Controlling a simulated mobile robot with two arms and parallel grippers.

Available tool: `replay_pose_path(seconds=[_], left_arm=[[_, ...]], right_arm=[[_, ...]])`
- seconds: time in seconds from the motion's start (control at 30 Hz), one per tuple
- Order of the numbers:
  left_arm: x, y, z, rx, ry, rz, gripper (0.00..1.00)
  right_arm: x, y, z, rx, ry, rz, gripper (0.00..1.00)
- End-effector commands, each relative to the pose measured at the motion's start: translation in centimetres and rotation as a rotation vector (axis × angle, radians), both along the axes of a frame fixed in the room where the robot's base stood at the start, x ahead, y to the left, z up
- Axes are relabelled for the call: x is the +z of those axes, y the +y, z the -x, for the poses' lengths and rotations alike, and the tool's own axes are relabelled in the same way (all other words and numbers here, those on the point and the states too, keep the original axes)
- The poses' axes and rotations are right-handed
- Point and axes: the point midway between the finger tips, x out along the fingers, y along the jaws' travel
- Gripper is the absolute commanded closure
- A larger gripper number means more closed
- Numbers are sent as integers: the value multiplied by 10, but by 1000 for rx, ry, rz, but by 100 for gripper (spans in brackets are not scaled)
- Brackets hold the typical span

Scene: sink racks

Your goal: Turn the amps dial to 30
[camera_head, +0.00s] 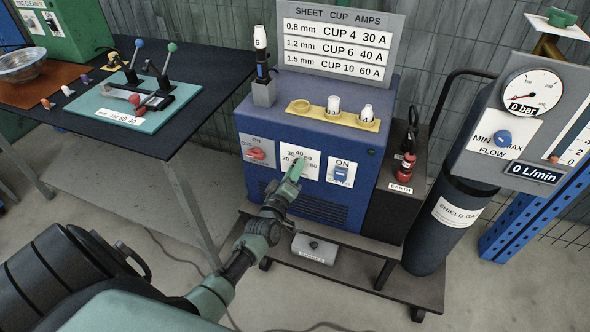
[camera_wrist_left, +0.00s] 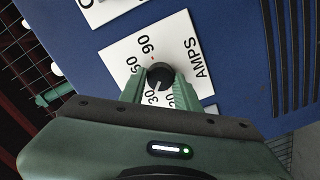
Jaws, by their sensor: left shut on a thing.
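The amps dial is a small black round knob (camera_wrist_left: 159,75) on a white numbered plate (camera_wrist_left: 125,50), close up in the left wrist view. My left gripper (camera_wrist_left: 161,82) is shut on the knob, one green finger on each side. A light mark on the knob appears to point toward the 30 printed on the plate. In the head view the dial plate (camera_head: 291,149) is on the front of the blue welder (camera_head: 255,192), and my left gripper (camera_head: 296,170) covers the knob. My right gripper is not in view.
A red switch (camera_head: 256,153) is left of the dial and a blue switch (camera_head: 340,174) is right of it. A settings sign (camera_head: 338,45) stands above the welder. A gas cylinder (camera_head: 450,225) stands at right and a dark bench (camera_head: 190,120) at left.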

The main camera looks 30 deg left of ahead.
Motion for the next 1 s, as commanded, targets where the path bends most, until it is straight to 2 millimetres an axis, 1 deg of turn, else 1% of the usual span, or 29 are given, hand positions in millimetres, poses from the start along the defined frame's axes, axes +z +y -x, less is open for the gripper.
replay_pose_path(seconds=[0.03,0.07,0.1,0.13,0.4,0.5,0.57,0.8,0.9,1.0], left_arm=[[-2,0,1,1,3,2,100],[-2,0,1,1,3,2,60],[-2,0,1,0,2,1,48],[-1,0,1,0,2,1,46],[-1,0,0,1,1,1,46],[-1,-2,5,0,1,2,46],[-1,-3,12,0,2,2,46],[-2,-12,53,1,2,3,46],[-2,-16,66,0,3,3,46],[-2,-18,74,1,3,2,46]], right_arm=[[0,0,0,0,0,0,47],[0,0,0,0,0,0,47],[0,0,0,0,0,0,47],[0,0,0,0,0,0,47],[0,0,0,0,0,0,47],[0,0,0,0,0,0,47],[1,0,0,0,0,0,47],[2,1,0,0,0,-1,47],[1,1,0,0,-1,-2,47],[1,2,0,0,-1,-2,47]])
